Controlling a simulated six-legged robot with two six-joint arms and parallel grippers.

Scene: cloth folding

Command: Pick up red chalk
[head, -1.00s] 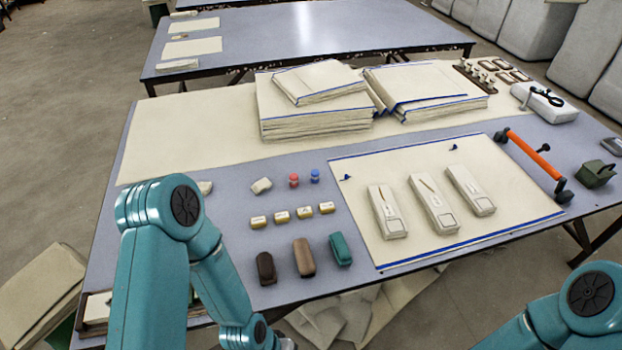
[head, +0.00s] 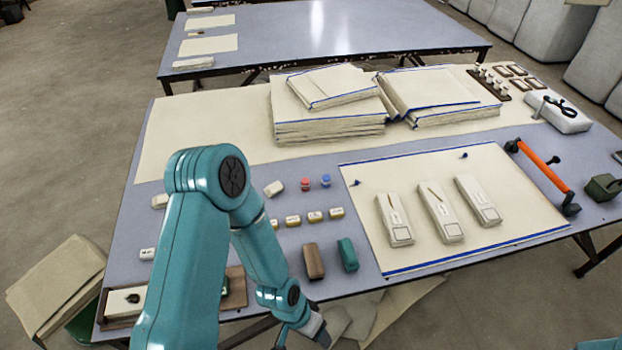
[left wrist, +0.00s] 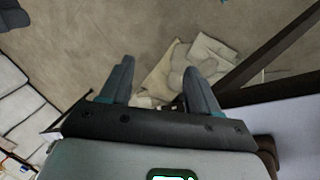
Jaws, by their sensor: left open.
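The small red chalk (head: 305,184) stands on the grey-blue table (head: 245,180) in the head view, just left of a similar blue piece (head: 325,181). My left arm comes in from the lower left, and its gripper (head: 318,336) is low at the table's front edge, well short of the red chalk. In the left wrist view the left gripper (left wrist: 160,75) has its two fingers apart with nothing between them. That view faces the floor and the red chalk does not show there. My right gripper is out of view.
Several small labelled blocks (head: 314,217) lie in front of the red chalk, with a brown block (head: 313,261) and a green block (head: 348,254) nearer the edge. A cream board (head: 365,210) lies to the right. Stacked cloth (head: 330,130) stands behind.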

